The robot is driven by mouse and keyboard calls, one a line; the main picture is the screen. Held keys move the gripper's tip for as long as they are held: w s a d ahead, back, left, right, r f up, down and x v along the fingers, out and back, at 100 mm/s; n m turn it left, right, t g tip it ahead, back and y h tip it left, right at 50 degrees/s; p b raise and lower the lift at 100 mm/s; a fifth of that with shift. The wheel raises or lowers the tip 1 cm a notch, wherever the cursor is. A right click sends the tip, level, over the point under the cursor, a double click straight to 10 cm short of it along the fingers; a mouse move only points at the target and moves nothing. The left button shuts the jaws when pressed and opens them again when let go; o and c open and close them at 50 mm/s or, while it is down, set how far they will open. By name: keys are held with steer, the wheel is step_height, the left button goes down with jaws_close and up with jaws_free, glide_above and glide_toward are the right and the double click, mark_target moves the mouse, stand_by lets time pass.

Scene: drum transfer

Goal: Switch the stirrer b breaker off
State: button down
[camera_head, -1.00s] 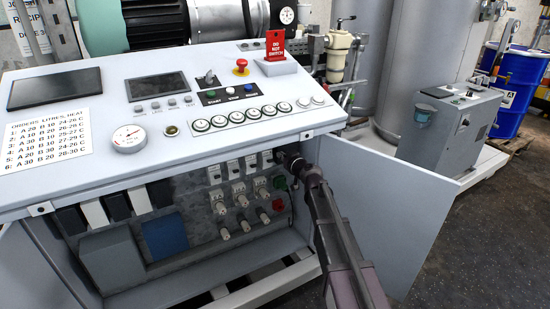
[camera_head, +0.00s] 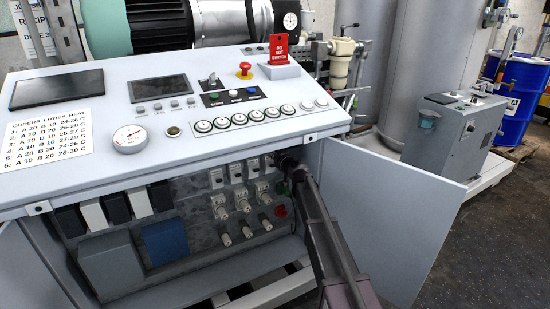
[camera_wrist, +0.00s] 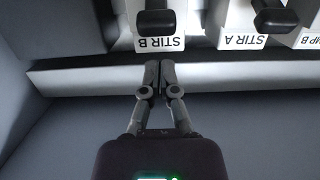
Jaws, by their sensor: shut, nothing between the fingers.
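The stirrer b breaker (camera_wrist: 155,20) is a white block with a black lever, at the top of the wrist view. Its label "STIR B" (camera_wrist: 160,43) shows upside down. My gripper (camera_wrist: 158,68) is shut and empty, its fingertips together just below that label in the picture, in line with the lever. I cannot tell whether they touch the block. In the head view my gripper (camera_head: 284,160) is at the right end of the breaker row, under the console's overhang; its tips are hard to make out there.
The "STIR A" breaker (camera_wrist: 243,22) stands close beside stirrer b. White plugs (camera_head: 243,205) and a red button (camera_head: 280,211) sit below the row. The open cabinet door (camera_head: 395,215) is right of my arm. A red "do not switch" tag (camera_head: 279,47) stands on the console.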

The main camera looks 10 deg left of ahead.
steer(key=shift+s+d+f+b, duration=0.25)
steer(key=shift+f+b, duration=0.2)
steer(key=shift+f, duration=0.15)
steer(key=shift+s+d+f+b, duration=0.1)
steer(key=shift+s+f+b, duration=0.1)
steer(key=shift+f+b, duration=0.3)
steer(key=shift+s+d+f+b, duration=0.25)
steer(key=shift+s+f+b, duration=0.2)
steer(key=shift+f, duration=0.2)
stand_by(0.6)
steer(key=shift+s+d+f+b, duration=0.15)
steer(key=shift+s+f+b, duration=0.05)
steer(key=shift+f+b, duration=0.5)
steer(key=shift+r, duration=0.15)
steer(key=shift+s+d+r+p, duration=0.6)
steer(key=shift+s+r+p, duration=0.25)
steer(key=shift+r+p, duration=1)
steer(key=s+d+f+b, duration=0.3)
steer(key=s+f+b, duration=0.2)
steer(key=f+b, duration=0.2)
steer(key=shift+s+d+f+b, duration=0.2)
steer(key=shift+d+f+b, duration=0.1)
steer(key=shift+f+b, duration=0.15)
